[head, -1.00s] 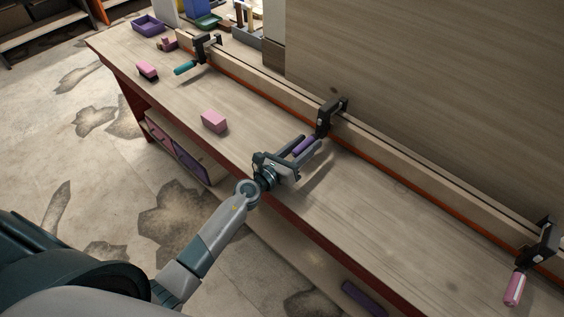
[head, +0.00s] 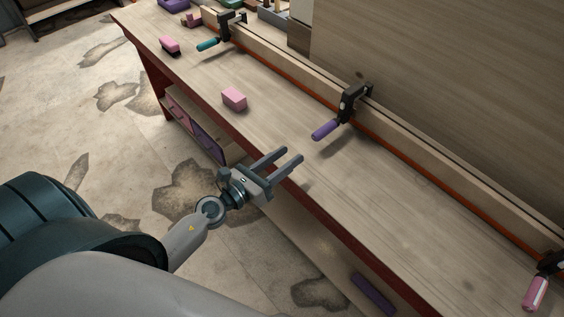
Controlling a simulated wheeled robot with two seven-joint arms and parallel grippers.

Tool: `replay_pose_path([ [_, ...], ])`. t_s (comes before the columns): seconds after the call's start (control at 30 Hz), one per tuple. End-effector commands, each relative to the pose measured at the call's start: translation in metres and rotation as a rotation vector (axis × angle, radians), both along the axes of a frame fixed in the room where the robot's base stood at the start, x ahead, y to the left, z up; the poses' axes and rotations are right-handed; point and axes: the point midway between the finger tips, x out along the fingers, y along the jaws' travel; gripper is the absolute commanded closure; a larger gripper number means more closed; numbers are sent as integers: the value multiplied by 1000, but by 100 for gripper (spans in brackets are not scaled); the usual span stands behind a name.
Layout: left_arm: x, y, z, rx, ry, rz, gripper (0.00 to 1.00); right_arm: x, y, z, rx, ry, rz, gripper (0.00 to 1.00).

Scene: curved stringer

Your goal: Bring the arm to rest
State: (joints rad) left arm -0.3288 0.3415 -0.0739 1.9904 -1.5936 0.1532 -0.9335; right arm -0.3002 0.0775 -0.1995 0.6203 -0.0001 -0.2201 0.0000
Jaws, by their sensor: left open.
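My left gripper (head: 288,158) is open and empty, with its two fingers spread. It hangs by the front edge of the long wooden workbench (head: 385,215), its fingertips over the edge. The clamp with the purple handle (head: 326,130) is on the curved stringer (head: 415,165), beyond the fingertips and apart from them. My right gripper does not show.
A clamp with a teal handle (head: 208,44) and one with a pink handle (head: 536,294) also sit on the stringer. Pink blocks lie on the bench, one of them nearer (head: 234,99). A purple bar (head: 373,295) lies on the lower shelf. Open floor lies left.

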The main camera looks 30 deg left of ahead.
Motion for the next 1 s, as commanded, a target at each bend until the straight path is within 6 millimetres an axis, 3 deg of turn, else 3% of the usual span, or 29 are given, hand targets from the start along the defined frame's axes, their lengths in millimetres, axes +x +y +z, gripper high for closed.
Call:
replay_pose_path([
  [0.2,-10,4,0,0,0,0,59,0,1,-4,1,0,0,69],
  [0.77,-10,4,1,-3,-1,1,59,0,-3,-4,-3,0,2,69],
  [1.0,-10,15,17,-164,-3,80,59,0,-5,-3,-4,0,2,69],
])
